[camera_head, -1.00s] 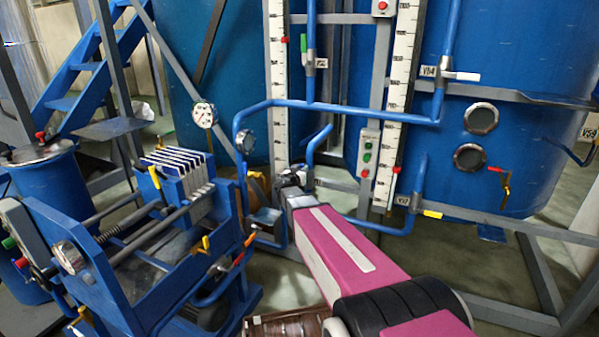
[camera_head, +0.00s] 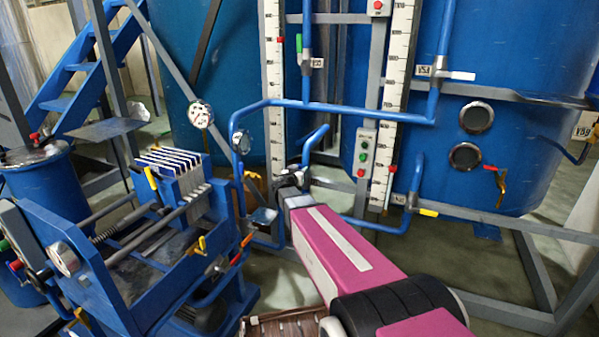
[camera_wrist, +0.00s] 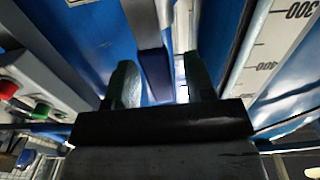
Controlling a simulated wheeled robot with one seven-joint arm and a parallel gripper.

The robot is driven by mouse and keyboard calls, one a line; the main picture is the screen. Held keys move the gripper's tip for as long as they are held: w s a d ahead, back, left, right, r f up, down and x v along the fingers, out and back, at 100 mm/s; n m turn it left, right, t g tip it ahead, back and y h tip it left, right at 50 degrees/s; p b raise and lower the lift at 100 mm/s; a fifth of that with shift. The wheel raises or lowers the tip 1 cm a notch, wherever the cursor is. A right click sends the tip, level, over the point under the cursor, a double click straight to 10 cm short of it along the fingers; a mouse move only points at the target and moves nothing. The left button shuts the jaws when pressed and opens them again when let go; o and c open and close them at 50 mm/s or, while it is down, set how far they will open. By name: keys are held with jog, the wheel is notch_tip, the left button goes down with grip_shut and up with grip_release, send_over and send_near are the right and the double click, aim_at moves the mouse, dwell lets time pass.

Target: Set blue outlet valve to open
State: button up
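I cannot pick out for certain which valve is the blue outlet valve; no clearly blue handle shows in the head view. The valves seen there are one with a white handle (camera_head: 460,75) by a V54-like label, one with a green handle (camera_head: 299,44), one with a yellow handle (camera_head: 428,212) and one with a red and yellow handle (camera_head: 500,181). My gripper (camera_head: 290,178) is low in front of the pipes, small and partly hidden by my pink arm. In the wrist view my gripper (camera_wrist: 160,80) has its two fingers apart. A dark blue bar (camera_wrist: 156,75) shows between or beyond them; contact is unclear.
A blue filter press (camera_head: 150,250) stands close on the left. Blue pipes (camera_head: 350,112), scale boards (camera_head: 400,90) and a button box (camera_head: 365,153) are in front of the large blue tanks (camera_head: 520,60). Grey frame bars (camera_head: 500,222) cross on the right.

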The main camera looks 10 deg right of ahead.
jog(key=v, duration=1.1)
jog(key=shift+d, duration=0.1)
